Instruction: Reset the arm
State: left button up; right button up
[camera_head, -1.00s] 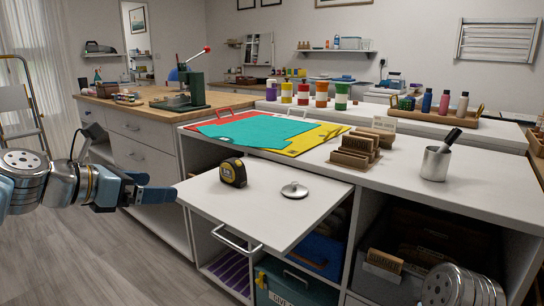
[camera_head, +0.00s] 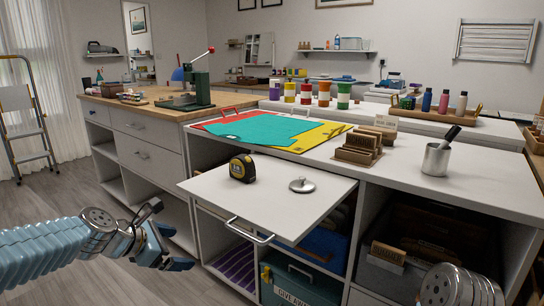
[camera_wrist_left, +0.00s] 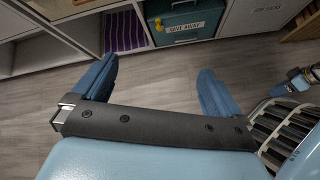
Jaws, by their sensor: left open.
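My left gripper (camera_head: 172,237) is in the lower left of the head view, in front of the white cabinets and left of the pull-out board. Its dark blue fingers are spread apart with nothing between them. In the left wrist view, the two fingers of the left gripper (camera_wrist_left: 157,78) stand wide apart over bare grey floor.
A white pull-out board (camera_head: 220,188) juts from the cubby unit, carrying a tape measure (camera_head: 242,168) and a round silver lid (camera_head: 302,185). A teal box (camera_head: 290,287) sits in a cubby below. The floor (camera_head: 60,190) at left is clear. A stepladder (camera_head: 30,130) stands far left.

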pick_arm(q)
jog(key=s+d+f+m+g+y, duration=0.1)
jog(key=s+d+f+m, duration=0.15)
jog(key=f, duration=0.65)
jog(key=s+d+f+m+g, duration=0.15)
jog(key=f+m, duration=0.25)
jog(key=f, duration=0.5)
jog(key=s+d+f+m+g+y, duration=0.1)
jog(key=s+f+m+g, duration=0.15)
jog(key=f, duration=0.65)
jog(key=s+d+f+m+g, duration=0.1)
jog(key=s+d+f+m, duration=0.2)
jog(key=s+f+m, duration=0.3)
jog(key=s+d+f+m+g, duration=0.1)
jog(key=s+d+f+m, duration=0.1)
jog(key=s+f+m, duration=0.4)
jog(key=s+f, duration=0.2)
jog(key=s, duration=0.3)
jog(key=shift+d+f, duration=0.3)
jog(key=shift+d, duration=0.1)
